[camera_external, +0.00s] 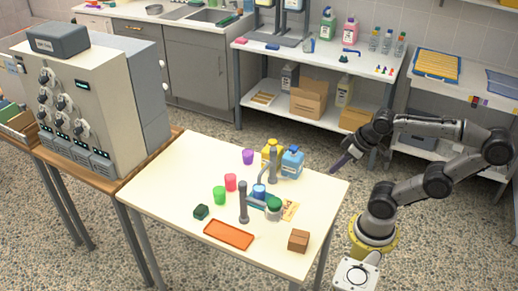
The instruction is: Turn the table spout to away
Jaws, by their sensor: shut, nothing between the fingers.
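The table (165,195) has a cream top and carries two grey upright posts. The rear post (273,166) has a bent grey spout (264,174) that appears to reach down and left over a blue cup (259,191). The front post (243,206) stands upright nearer the orange tray; I cannot tell how its top is shaped. My gripper (335,168) is shut and empty, near the table's right rear corner, to the right of the posts and apart from them.
An orange tray (228,235), a dark green block (201,212) and a brown box (299,240) lie in front.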

